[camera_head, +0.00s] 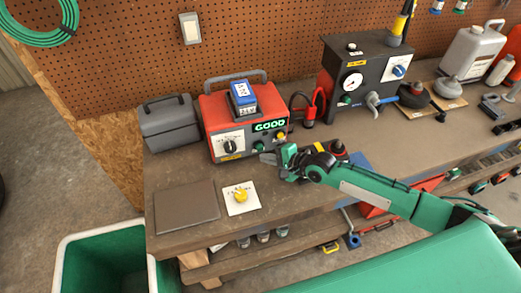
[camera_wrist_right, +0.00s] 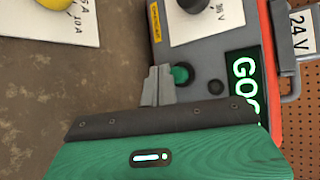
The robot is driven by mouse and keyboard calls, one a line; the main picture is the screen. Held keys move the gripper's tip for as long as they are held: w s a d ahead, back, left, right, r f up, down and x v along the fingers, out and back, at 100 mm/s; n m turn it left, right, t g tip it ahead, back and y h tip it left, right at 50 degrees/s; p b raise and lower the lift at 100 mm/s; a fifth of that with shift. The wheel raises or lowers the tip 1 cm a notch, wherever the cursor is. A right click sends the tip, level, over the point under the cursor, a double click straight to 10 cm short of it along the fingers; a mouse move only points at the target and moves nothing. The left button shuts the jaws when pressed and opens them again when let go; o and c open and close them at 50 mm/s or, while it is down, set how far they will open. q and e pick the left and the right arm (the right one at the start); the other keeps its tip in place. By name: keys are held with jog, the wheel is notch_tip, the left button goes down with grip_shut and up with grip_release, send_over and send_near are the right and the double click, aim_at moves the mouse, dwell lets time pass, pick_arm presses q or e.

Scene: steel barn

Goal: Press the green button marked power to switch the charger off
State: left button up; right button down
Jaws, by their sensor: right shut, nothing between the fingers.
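The red charger (camera_head: 207,112) stands on the workbench with a grey front panel and a lit display (camera_head: 270,126) reading GOOD. My right gripper (camera_head: 266,158) is shut and empty, just in front of the panel's lower right. In the wrist view its fingertips (camera_wrist_right: 158,78) lie close beside the button and overlap its left edge; I cannot tell whether they touch. My left gripper is out of view.
A blue battery (camera_head: 243,98) sits on the charger. A grey box (camera_head: 169,124) stands left of it, and a dark tester with a gauge (camera_head: 370,72) to the right. A card with a yellow knob (camera_head: 240,197) and a flat grey plate (camera_head: 186,206) lie in front.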

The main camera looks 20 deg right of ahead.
jog(key=shift+w, duration=0.15)
dwell(0.4)
jog(key=shift+w, duration=0.3)
jog(key=shift+w+b, duration=0.7)
dwell(0.8)
jog(key=shift+s, duration=0.1)
jog(key=shift+s+r+p, duration=0.15)
jog(key=shift+s+p, duration=0.5)
jog(key=shift+p, duration=0.25)
jog(key=shift+s, duration=0.45)
